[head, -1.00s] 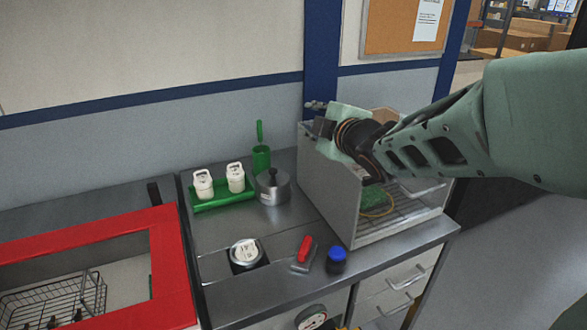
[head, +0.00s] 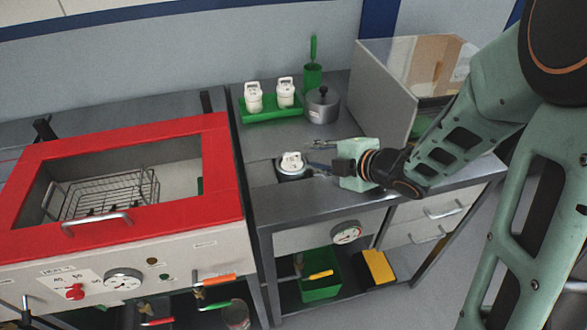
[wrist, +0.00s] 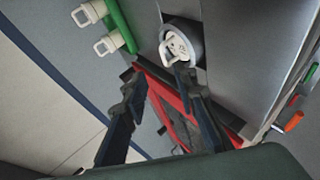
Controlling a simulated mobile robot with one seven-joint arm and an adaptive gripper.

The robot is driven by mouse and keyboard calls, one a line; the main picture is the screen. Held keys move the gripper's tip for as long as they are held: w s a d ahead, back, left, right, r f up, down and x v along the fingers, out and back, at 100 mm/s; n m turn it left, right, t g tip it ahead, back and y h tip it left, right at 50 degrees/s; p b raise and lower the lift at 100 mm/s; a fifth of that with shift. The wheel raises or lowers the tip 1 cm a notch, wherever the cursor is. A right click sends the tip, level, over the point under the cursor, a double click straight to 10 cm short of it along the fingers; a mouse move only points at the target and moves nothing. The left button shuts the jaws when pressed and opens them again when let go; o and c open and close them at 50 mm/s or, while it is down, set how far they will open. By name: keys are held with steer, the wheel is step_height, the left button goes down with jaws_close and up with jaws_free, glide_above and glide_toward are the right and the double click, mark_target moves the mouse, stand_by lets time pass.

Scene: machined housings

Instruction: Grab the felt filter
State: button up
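No label marks a felt filter, so I cannot tell for sure which thing it is. A white round piece with a handle (head: 291,161) sits in a dark round holder (head: 292,174) in the steel counter; the white piece also shows in the wrist view (wrist: 178,47). My gripper (head: 318,156) is just right of it, fingers pointing left. In the wrist view my gripper (wrist: 160,77) is open and empty, with the white piece beyond the right fingertip. Two similar white handled canisters (head: 254,97) (head: 285,92) stand on a green tray (head: 270,114) behind.
A lidded metal pot (head: 322,105) and a green cup (head: 312,76) stand at the back. A grey open box (head: 385,93) is behind my arm. A red-framed bath (head: 222,170) with a wire basket (head: 105,195) lies left. Counter between holder and tray is clear.

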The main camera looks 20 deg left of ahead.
mark_target(295, 154)
steer(key=x, duration=0.3)
steer(key=shift+f+x, duration=0.25)
steer(key=shift+x, duration=2.35)
steer(key=shift+d, duration=0.2)
jaws_close()
